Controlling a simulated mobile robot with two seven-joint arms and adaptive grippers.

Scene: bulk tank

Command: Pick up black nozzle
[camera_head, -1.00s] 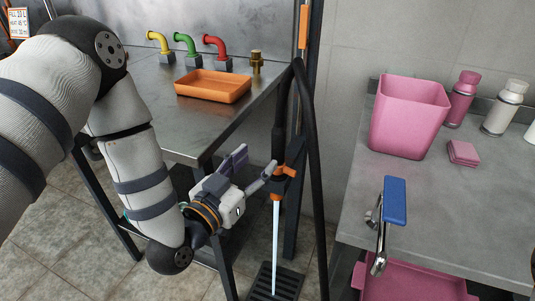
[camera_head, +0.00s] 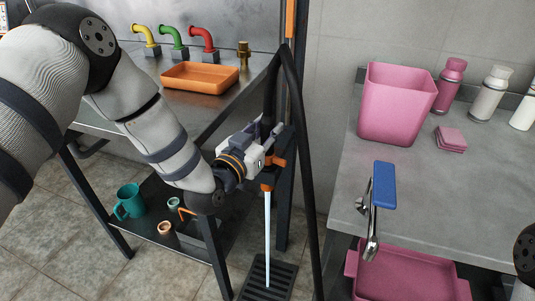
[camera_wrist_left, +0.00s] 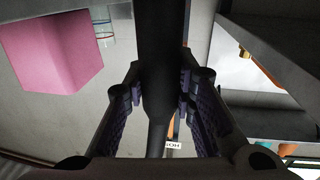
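The black nozzle (camera_head: 267,138) hangs upright at the end of a black hose, beside the dark post. It has an orange tip (camera_head: 267,187), and a pale blue stream runs from it down to the floor drain. My left gripper (camera_head: 270,141) is at the nozzle's body. In the left wrist view the nozzle (camera_wrist_left: 160,95) stands between both finger pads, which appear to touch its sides, so the gripper looks shut on it. The fingers partly hide the nozzle in the head view. My right gripper is out of view.
An orange holder (camera_head: 279,161) is on the post by the nozzle. The hose (camera_head: 300,110) loops down beside the post. A metal table with an orange tray (camera_head: 200,77) stands left. A counter with a pink bin (camera_head: 395,105) and a blue-handled tap (camera_head: 384,186) is right. The drain (camera_head: 256,278) is below.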

